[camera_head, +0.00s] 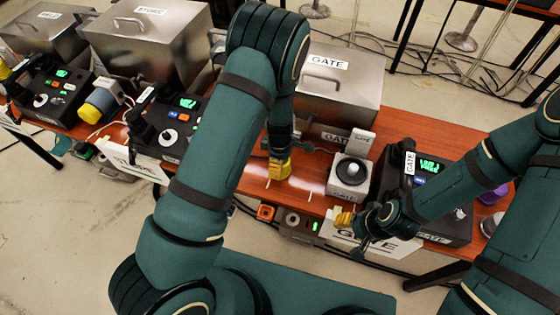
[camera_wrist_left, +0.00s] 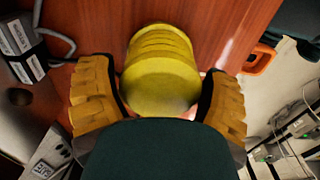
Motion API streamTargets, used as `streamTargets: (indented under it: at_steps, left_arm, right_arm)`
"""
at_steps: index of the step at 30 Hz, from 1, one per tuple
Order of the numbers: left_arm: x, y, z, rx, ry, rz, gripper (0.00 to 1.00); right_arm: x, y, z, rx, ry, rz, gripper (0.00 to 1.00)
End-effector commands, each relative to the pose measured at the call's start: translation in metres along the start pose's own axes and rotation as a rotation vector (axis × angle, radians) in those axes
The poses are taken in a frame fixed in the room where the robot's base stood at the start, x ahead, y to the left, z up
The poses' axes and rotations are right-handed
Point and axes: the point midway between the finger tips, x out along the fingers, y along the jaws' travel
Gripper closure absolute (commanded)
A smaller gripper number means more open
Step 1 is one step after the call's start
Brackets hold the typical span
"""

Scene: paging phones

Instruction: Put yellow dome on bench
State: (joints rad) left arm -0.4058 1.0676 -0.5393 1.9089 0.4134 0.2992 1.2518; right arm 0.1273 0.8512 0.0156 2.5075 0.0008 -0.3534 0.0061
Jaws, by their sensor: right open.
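A yellow dome (camera_wrist_left: 160,85) sits between the two orange-yellow fingers of my left gripper (camera_wrist_left: 163,100) in the left wrist view. The fingers flank it closely, but I cannot tell whether they press on it. The reddish wooden bench (camera_wrist_left: 220,30) is behind the dome; I cannot tell whether they touch. In the head view my left gripper (camera_head: 280,166) is over the bench (camera_head: 395,125), left of the white GATE unit, partly behind my left arm. My right gripper (camera_head: 362,222) is open at the bench's front edge, below the white unit.
A white unit with a black knob (camera_head: 351,172) and a GATE console (camera_head: 420,185) stand on the bench. A metal GATE box (camera_head: 340,85) is behind. A purple object (camera_head: 491,196) is at right. More consoles (camera_head: 170,135) fill the left. Cables (camera_head: 440,70) lie on the floor behind.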

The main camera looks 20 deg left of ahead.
Motion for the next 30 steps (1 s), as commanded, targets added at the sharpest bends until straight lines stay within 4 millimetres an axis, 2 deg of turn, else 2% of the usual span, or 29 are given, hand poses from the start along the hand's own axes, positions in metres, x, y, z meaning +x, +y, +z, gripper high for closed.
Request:
streamTargets:
  at_steps: [9, 13, 17, 24, 30]
  left_arm:
    - [-0.001, 0.000, 0.000, 0.000, 0.000, 0.000, 0.00]
    - [-0.009, 0.001, 0.000, 0.000, 0.000, 0.002, 0.00]
    - [-0.030, 0.001, 0.001, 0.001, -0.001, 0.004, 0.00]
    - [-0.081, 0.001, 0.001, 0.000, -0.001, 0.004, 0.00]
    - [-0.111, 0.000, 0.000, 0.001, 0.000, 0.002, 0.00]
  right_arm:
    - [-0.001, 0.000, 0.000, 0.000, 0.000, 0.000, 0.53]
    - [-0.004, -0.001, -0.001, 0.001, 0.002, 0.000, 0.53]
    - [-0.008, -0.003, -0.003, 0.002, 0.006, 0.001, 0.53]
    - [-0.019, -0.007, -0.008, 0.005, 0.016, 0.002, 0.53]
    - [-0.025, -0.009, -0.011, 0.007, 0.024, 0.003, 0.53]
